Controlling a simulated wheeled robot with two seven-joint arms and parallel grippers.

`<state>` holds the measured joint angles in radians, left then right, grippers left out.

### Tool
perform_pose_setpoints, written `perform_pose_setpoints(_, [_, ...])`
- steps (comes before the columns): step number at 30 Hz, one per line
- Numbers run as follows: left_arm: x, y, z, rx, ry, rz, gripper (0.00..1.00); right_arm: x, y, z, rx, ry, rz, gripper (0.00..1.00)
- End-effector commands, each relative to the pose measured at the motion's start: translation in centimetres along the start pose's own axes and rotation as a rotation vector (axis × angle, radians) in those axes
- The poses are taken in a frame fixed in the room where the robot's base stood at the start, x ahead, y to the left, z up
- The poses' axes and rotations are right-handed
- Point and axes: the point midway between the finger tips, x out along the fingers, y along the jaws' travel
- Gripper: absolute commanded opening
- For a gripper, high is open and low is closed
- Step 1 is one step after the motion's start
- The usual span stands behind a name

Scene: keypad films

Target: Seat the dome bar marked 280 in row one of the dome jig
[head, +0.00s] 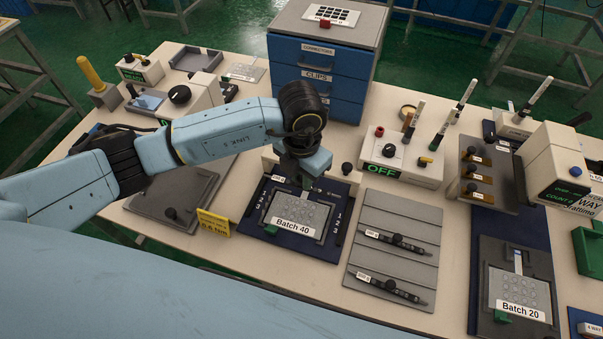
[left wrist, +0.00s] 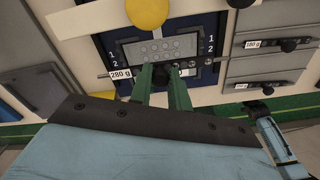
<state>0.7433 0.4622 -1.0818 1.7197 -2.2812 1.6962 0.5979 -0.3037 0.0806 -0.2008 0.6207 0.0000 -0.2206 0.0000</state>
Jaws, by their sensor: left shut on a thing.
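The dome bar marked 280 g (left wrist: 120,73) is thin and dark with a white label; my left gripper (left wrist: 164,74) is shut on its middle. In the left wrist view it crosses the near part of the dome jig (left wrist: 104,44), by the row numbers. I cannot tell whether it touches the jig. In the head view my left gripper (head: 306,178) is over the far part of the dark blue jig (head: 275,240), partly hiding the bar. My right gripper is not visible.
A grey rack (head: 395,263) right of the jig holds two more labelled bars, the upper (head: 396,240) and the lower (head: 391,289). A box marked OFF (head: 402,160) and a blue drawer cabinet (head: 322,70) stand behind. A yellow sign (head: 213,222) is at left.

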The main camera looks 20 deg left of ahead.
Motion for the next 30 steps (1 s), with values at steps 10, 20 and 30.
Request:
perform_pose_setpoints(10, [3.4, 0.1, 0.0, 0.0, 0.001, 0.001, 0.0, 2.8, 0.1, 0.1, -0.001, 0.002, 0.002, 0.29])
perform_pose_setpoints(20, [5.3, 0.1, 0.0, 0.0, 0.0, 0.001, 0.0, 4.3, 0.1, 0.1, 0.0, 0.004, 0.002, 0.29])
perform_pose_setpoints(30, [5.2, 0.1, 0.0, 0.001, 0.0, 0.001, 0.0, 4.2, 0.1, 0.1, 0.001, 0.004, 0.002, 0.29])
